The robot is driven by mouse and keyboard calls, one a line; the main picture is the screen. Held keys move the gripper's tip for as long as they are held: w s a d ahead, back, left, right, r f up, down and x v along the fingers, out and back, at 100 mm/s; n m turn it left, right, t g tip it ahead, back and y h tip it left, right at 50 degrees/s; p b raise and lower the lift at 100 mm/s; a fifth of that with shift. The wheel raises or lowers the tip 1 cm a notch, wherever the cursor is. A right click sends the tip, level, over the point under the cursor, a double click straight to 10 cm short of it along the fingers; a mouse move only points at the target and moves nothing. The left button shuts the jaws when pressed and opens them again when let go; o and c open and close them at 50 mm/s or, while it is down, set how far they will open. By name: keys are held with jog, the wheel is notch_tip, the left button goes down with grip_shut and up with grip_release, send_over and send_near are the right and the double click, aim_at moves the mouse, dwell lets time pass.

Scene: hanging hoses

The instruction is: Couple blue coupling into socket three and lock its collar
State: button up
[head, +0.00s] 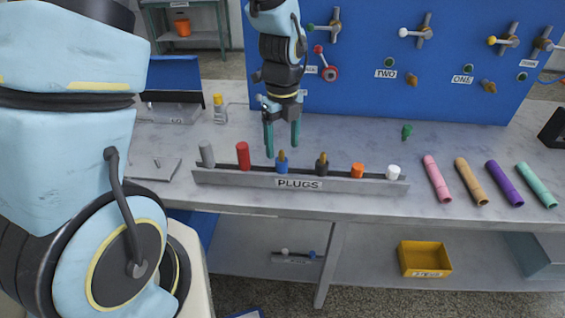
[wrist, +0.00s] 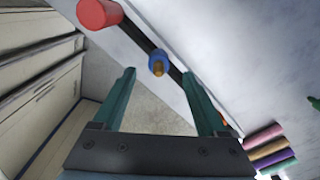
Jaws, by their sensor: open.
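The blue coupling (head: 282,167) stands upright in the rack marked PLUGS, its brass tip pointing up. It also shows in the wrist view (wrist: 157,58), just ahead of the fingers and between their lines. My gripper (head: 282,148) is open and empty, pointing down above the blue coupling. Its two green fingers show apart in the wrist view (wrist: 158,75). I cannot read that label in full, so socket three is not certain.
The rack (head: 210,179) also holds grey, red, black, orange and white plugs close by. The panel (head: 440,55) carries fittings labelled TWO (head: 386,73) and ONE (head: 461,79), with levers above. Coloured tubes (head: 470,182) lie at right. The bench between rack and panel is mostly clear.

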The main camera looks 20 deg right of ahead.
aim_at(282, 150)
jog(key=shift+a+f+p, duration=0.1)
jog(key=shift+f+p, duration=0.8)
jog(key=shift+f, duration=1.55)
grip_shut()
